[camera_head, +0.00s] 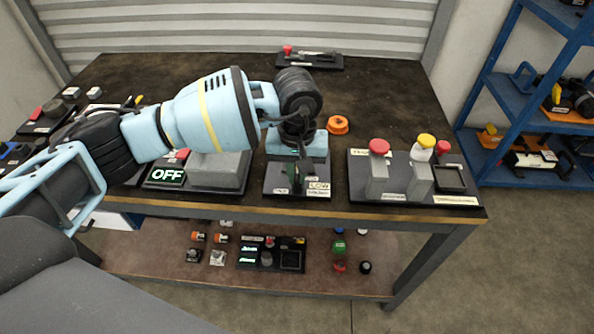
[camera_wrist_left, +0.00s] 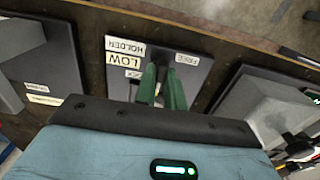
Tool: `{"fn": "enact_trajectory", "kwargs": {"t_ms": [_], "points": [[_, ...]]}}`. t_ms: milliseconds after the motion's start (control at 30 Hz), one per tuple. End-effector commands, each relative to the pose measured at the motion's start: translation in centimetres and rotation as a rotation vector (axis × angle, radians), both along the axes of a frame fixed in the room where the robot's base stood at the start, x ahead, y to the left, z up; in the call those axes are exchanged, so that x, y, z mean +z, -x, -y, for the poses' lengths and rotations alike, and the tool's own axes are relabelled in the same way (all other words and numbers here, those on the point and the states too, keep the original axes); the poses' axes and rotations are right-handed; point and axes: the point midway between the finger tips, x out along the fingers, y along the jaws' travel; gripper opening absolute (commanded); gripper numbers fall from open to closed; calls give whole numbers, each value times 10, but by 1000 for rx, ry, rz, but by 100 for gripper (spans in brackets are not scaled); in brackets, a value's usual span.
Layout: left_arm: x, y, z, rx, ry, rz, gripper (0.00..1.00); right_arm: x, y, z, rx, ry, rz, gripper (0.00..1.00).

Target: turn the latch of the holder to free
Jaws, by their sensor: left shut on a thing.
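The holder (camera_head: 270,185) is a dark plate with white labels at the table's front edge. In the left wrist view the holder (camera_wrist_left: 202,75) shows upside down, with labels reading HOLDER, LOW and FREE (camera_wrist_left: 187,59), and another partly covered label. My left gripper (camera_head: 296,179) reaches down over the holder. In the left wrist view its green fingers (camera_wrist_left: 163,78) are close together over the plate, between the LOW and FREE labels. They are shut on the latch, which is mostly hidden between them, so its angle cannot be told. My right gripper is not in view.
To the right is a plate with red and yellow-capped items (camera_head: 379,148). An orange ring (camera_head: 338,125) lies behind. The rear tabletop is mostly clear. A blue shelf (camera_head: 530,75) stands at right.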

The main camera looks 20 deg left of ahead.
Motion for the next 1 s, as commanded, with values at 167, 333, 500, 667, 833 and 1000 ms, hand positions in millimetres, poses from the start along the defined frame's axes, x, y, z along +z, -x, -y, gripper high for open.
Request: {"fn": "enact_trajectory", "kwargs": {"t_ms": [167,333,500,667,833,1000], "points": [[0,0,0,12,0,0,0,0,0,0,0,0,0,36],[1,0,0,68,0,0,0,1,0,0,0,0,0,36],[1,0,0,176,0,0,0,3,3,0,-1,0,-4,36],[1,0,0,317,-1,0,0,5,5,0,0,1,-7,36],[2,0,0,479,0,0,0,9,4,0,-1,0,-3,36],[2,0,0,641,1,0,0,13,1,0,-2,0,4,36]]}}
